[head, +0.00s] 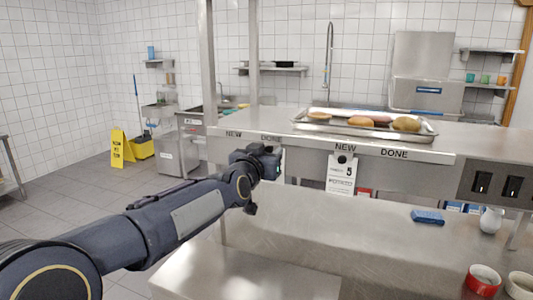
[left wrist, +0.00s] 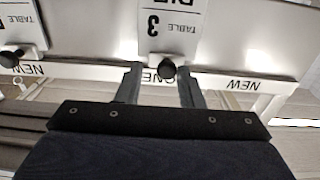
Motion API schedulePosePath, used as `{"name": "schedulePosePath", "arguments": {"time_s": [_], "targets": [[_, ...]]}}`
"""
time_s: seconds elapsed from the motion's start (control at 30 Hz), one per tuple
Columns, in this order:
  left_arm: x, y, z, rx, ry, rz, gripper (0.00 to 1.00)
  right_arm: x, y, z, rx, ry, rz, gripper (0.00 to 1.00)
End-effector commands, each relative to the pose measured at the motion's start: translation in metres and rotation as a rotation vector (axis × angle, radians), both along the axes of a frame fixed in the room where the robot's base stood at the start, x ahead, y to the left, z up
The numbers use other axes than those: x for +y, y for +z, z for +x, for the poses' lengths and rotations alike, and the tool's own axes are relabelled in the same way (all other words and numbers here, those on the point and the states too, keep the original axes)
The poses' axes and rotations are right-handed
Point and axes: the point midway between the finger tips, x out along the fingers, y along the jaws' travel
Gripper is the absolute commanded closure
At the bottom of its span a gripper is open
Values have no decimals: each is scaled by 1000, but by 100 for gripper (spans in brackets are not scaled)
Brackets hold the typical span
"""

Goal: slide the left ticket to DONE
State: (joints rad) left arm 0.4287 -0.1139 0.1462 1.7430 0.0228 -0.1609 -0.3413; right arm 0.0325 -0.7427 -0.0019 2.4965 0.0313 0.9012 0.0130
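My left gripper (head: 266,161) is at the rail's left DONE label in the head view and hides the left ticket there. In the left wrist view, which is upside down, the left ticket (left wrist: 168,20), marked TABLE 3, hangs with its black knob (left wrist: 168,71) over the DONE label (left wrist: 150,75). The left gripper (left wrist: 158,72) is open, with one finger on each side of the knob and gaps visible. The left NEW label (head: 233,134) has no ticket at it. My right gripper is in neither view.
The right ticket (head: 341,178), marked 5, hangs at the right NEW label (head: 345,147). A tray (head: 364,125) with bread stands on the shelf above. A blue sponge (head: 427,216), a small white jug (head: 491,220) and cups (head: 483,280) stand on the lower counter.

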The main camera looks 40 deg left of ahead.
Motion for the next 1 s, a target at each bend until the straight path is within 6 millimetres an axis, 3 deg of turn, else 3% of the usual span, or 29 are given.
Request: {"name": "schedulePosePath", "arguments": {"time_s": [0.37,0.8,1.0], "targets": [[1,0,-4,-1,4,0,60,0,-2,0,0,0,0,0],[-20,-1,-66,-3,2,1,60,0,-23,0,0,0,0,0],[-23,-1,-75,0,1,0,60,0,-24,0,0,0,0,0]]}}
